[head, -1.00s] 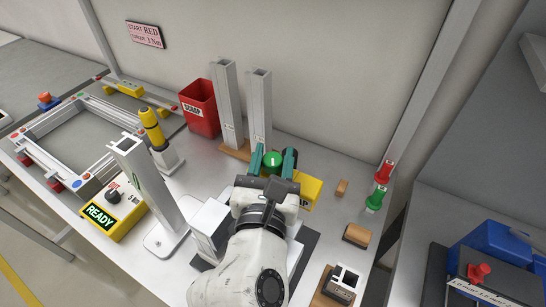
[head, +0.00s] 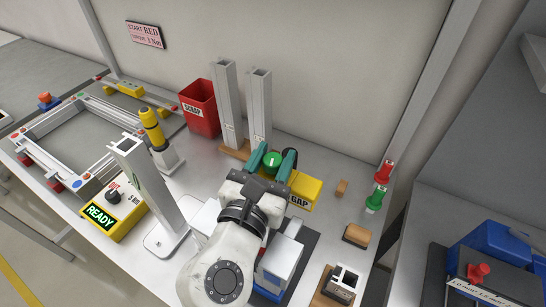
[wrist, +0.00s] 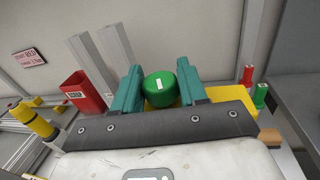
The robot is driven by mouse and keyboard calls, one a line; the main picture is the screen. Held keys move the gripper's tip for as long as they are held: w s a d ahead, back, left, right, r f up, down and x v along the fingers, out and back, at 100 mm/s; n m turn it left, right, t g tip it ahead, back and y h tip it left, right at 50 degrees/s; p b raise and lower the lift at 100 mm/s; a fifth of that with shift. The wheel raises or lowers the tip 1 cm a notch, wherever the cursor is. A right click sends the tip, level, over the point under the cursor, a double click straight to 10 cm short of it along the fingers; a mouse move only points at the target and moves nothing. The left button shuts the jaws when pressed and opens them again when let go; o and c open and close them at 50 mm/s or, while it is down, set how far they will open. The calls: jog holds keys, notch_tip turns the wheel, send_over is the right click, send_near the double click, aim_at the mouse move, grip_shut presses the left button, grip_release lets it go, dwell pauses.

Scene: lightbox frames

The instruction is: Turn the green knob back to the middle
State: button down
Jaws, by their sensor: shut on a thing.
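The round green knob (head: 272,159) has a small white mark on its top and sits at the yellow box labelled GAP (head: 304,193). My gripper (head: 273,161) has its two teal fingers on either side of the knob and is shut on it. The wrist view also shows the green knob (wrist: 159,88) between the fingers, with its white mark near upright, leaning slightly. My gripper hides part of the yellow box and the knob's base.
Two tall grey posts (head: 259,108) on a wooden base stand just behind the knob. A red SCRAP bin (head: 199,109) is further left. A grey post (head: 149,190) stands left of my arm. Red (head: 384,172) and green (head: 376,199) pieces stand at the right.

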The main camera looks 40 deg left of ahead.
jog(key=shift+m+t+h+p, duration=0.65)
jog(key=shift+m+h, duration=0.95)
jog(key=shift+h, duration=1.2)
jog(key=c, duration=0.7)
grip_release()
jog(key=s, duration=0.3)
jog(key=s+b, duration=0.1)
jog(key=s, duration=0.3)
jog(key=s+d, duration=0.1)
jog(key=s, duration=0.2)
jog(key=shift+s, duration=0.4)
jog(key=shift+a, duration=0.1)
